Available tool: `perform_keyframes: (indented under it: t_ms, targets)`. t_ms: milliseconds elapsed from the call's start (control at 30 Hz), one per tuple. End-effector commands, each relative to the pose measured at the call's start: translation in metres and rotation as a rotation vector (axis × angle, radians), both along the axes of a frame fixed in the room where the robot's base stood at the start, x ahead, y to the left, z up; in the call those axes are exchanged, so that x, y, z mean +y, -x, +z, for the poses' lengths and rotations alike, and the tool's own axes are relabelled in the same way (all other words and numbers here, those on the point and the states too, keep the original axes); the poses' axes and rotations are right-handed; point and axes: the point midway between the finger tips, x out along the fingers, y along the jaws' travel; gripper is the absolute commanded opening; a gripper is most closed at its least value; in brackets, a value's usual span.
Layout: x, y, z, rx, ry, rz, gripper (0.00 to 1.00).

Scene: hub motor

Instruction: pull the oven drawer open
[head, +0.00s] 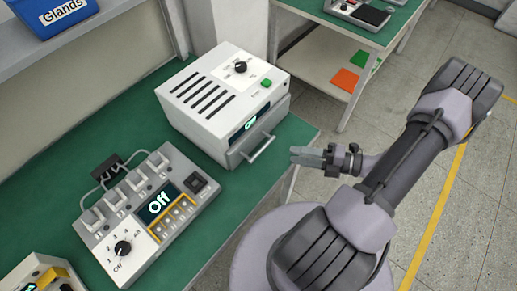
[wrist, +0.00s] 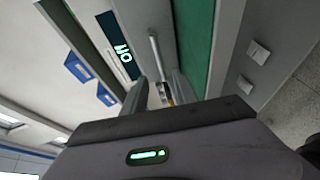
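The oven (head: 222,100) is a white box with dark vent slots, a dial and a green button on top, standing on the green bench. Its drawer (head: 236,158) is low on the front, with a bar handle (head: 262,150), and looks shut. My gripper (head: 293,155) is in front of the handle, a short gap to its right in the head view. In the wrist view the two fingers of my gripper (wrist: 159,88) are apart, with nothing held. The handle (wrist: 155,55) appears beyond them, in line with the gap. The lit oven display (wrist: 119,47) is left of it.
A control box reading "Off" (head: 150,205) with switches and a dial stands on the green bench (head: 75,150) left of the oven. A blue bin (head: 55,15) sits on a shelf above. A second bench (head: 345,30) stands behind. The floor (head: 470,210) at right is clear.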

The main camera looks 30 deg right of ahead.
Motion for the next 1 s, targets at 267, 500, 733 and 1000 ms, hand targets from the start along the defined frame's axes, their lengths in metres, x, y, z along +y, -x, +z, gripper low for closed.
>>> perform_keyframes:
  t_ms: [267,500,733,1000]
  targets:
    - [0.055,-0.057,-0.017,0.000,0.001,0.008,0.34]
    - [0.078,-0.082,-0.022,-0.001,0.003,0.006,0.34]
    - [0.081,-0.086,-0.022,-0.001,0.004,0.003,0.34]
    - [0.081,-0.086,-0.022,-0.001,0.004,0.004,0.01]
